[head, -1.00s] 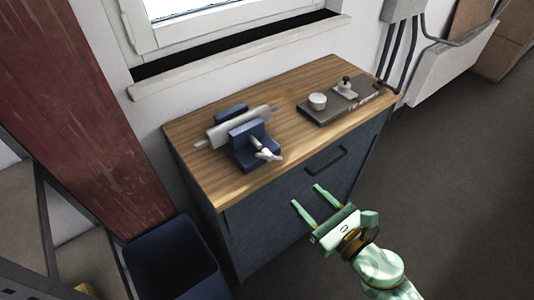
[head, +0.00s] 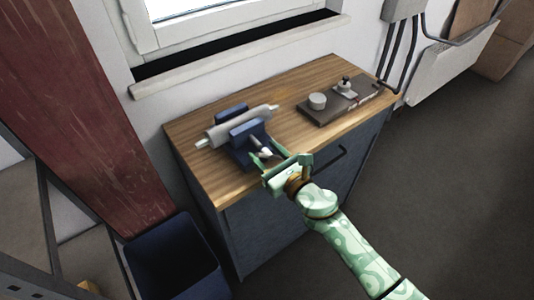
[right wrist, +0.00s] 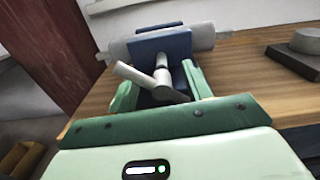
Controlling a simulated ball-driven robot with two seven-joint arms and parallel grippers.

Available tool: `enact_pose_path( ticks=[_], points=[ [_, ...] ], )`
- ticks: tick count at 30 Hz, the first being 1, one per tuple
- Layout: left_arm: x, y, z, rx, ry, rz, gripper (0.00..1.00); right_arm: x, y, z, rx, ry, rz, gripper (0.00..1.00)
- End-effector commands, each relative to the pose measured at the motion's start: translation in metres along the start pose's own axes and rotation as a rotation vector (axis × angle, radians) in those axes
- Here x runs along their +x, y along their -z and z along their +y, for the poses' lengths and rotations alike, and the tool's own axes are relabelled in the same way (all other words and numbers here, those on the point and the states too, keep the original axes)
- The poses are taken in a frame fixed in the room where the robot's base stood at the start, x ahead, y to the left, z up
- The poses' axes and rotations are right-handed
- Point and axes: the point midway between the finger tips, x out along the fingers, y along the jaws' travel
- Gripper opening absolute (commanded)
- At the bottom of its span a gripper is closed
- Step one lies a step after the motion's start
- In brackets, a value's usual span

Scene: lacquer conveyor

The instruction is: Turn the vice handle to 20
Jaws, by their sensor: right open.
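The blue vice (head: 243,133) stands on the left part of the wooden cabinet top, with a grey roller (head: 232,127) lying between its jaws. Its pale handle (head: 263,153) is on the side facing me and is partly covered by my right gripper in the head view. In the right wrist view the handle (right wrist: 150,78) lies between the two green fingers, with its left end tilted up. My right gripper (right wrist: 160,90) is open, one finger on each side of the handle; I cannot tell whether either touches it. My left gripper is not in view.
A dark plate (head: 340,106) with a round grey piece (head: 317,101) and a small knobbed part lies on the right of the wooden top (head: 215,183). A window sill (head: 240,54) runs behind. A blue bin (head: 172,255) stands at the lower left.

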Motion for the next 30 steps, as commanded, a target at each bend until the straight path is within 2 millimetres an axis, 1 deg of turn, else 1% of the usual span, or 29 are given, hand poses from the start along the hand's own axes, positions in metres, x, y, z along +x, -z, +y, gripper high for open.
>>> enact_pose_path(
  ticks=[5,6,8,9,11,23,30],
  points=[
    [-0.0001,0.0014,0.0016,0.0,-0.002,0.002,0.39,0.0,-0.0003,0.0,0.0,0.0,0.0,0.5],
    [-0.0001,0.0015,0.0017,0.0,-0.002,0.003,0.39,0.0,-0.0003,0.0,0.0,0.0,0.0,0.44],
    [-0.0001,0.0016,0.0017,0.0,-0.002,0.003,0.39,-0.0001,-0.0003,-0.0001,0.0,0.0,0.0,0.28],
    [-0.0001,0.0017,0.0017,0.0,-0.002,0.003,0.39,-0.0001,-0.0003,0.0,0.0,0.0,0.0,0.16],
    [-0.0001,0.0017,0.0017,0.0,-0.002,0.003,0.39,-0.0002,-0.0002,0.0001,0.0,0.0,0.0,0.0],
    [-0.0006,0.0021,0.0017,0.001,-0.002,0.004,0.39,-0.0003,-0.0004,0.0014,0.029,-0.003,0.0,0.0],
    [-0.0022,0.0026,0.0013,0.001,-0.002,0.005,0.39,-0.0003,-0.0012,0.0017,0.155,-0.004,-0.001,0.0]
  ],
)
